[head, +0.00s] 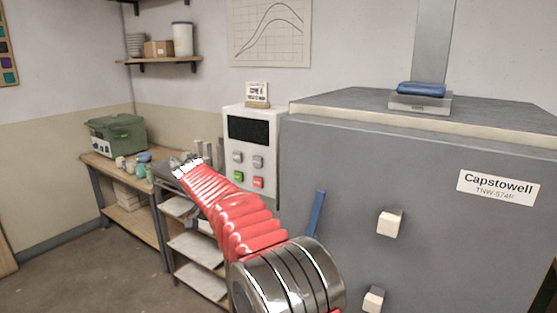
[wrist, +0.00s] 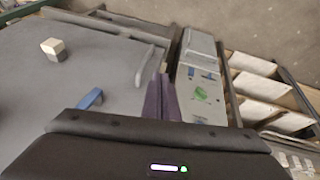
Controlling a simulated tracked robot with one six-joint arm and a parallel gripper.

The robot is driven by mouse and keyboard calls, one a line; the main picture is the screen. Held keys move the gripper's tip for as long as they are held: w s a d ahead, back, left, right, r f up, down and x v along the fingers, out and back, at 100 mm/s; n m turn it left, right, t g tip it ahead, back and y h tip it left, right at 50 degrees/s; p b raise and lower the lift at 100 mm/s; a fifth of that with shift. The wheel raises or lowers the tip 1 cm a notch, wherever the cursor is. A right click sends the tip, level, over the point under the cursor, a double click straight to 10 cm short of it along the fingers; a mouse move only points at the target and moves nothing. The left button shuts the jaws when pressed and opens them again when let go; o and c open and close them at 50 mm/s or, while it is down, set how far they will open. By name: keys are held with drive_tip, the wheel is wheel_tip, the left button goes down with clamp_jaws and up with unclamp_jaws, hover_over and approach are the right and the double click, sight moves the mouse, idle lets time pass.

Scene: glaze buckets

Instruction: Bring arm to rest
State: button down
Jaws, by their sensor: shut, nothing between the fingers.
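My gripper (wrist: 160,80) shows at the middle of the wrist view, its two purple fingers together with nothing between them. Beyond the fingers are the grey kiln (wrist: 85,60) on the left and a pale panel (wrist: 201,98) with a green mark on the right. In the head view my red-sleeved arm with its silver section reaches from the bottom middle up to the left, in front of the control box and the rack. I cannot make out the fingers there.
The kiln (head: 400,160) fills the right, with knobs and a blue handle (head: 316,212). A control box (head: 252,150) stands beside it. Floor at lower left is clear.

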drive_tip(key=s+d+n+t+y, duration=0.1)
drive_tip(key=s+d+n, duration=0.1)
drive_tip(key=s+d, duration=0.7)
drive_tip(key=s+d+r+n+y, duration=0.1)
drive_tip(key=s+d+n, duration=0.1)
drive_tip(key=s+d, duration=0.7)
drive_tip(key=s+d+r+n+t+y, duration=0.1)
drive_tip(key=s+d, duration=0.9)
drive_tip(key=s, duration=1)
drive_tip(key=shift+r+n+t+y, duration=0.15)
drive_tip(key=shift+n+t+y, duration=0.15)
drive_tip(key=shift+n+y, duration=0.1)
drive_tip(key=shift+s, duration=0.1)
